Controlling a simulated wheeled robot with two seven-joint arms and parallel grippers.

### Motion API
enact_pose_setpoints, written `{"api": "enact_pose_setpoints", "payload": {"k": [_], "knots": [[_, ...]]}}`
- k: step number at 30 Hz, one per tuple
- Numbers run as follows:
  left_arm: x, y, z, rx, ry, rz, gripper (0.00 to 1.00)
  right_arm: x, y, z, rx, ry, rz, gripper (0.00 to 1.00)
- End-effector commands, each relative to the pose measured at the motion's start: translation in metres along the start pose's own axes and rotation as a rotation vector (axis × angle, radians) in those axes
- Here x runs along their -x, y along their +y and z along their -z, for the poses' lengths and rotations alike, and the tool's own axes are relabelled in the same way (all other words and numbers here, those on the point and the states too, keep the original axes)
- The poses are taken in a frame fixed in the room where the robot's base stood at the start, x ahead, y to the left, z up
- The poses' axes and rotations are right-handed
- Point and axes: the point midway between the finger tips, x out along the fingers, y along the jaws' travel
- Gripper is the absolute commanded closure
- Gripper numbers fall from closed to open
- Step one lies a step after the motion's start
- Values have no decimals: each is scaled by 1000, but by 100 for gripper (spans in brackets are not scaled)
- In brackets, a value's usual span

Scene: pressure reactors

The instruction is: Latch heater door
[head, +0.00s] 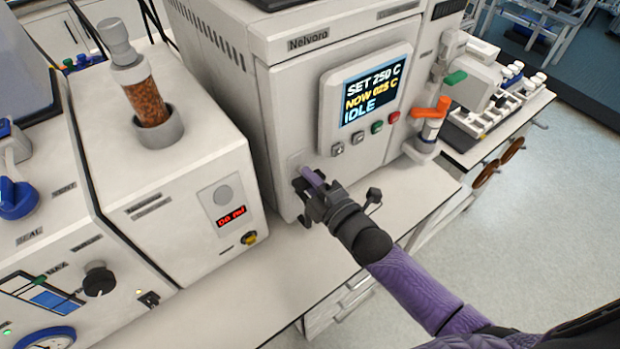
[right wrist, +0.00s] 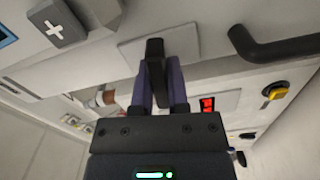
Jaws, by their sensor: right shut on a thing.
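The heater (head: 290,90) is the tall pale cabinet marked "Nelvora"; its screen (head: 372,92) reads SET 250 C, NOW 025 C, IDLE. My right gripper (head: 312,182) is at the lower left of its front, below the screen. In the right wrist view, the purple fingers of this gripper (right wrist: 159,85) are shut on a black latch lever (right wrist: 155,48) in front of a pale plate on the heater. The head view mostly hides the lever behind the gripper. I cannot tell whether the latch is engaged. My left gripper is out of view.
A black bar handle (right wrist: 275,45) is beside the latch in the right wrist view. A pale unit (head: 180,190) with a red readout and a brown-filled column (head: 146,100) stands left of the heater. An orange-handled valve (head: 430,110) is at its right. Bench in front (head: 300,283) is clear.

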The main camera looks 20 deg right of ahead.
Motion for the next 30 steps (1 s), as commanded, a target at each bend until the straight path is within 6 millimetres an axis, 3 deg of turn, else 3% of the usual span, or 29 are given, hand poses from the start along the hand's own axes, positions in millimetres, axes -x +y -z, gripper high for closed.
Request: {"api": "enact_pose_setpoints", "payload": {"k": [14, 30], "knots": [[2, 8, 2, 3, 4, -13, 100, 0, 0, 0, -75, -1, 2, 100], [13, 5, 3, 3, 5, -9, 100, 0, 0, 0, -543, -2, 2, 100]]}}
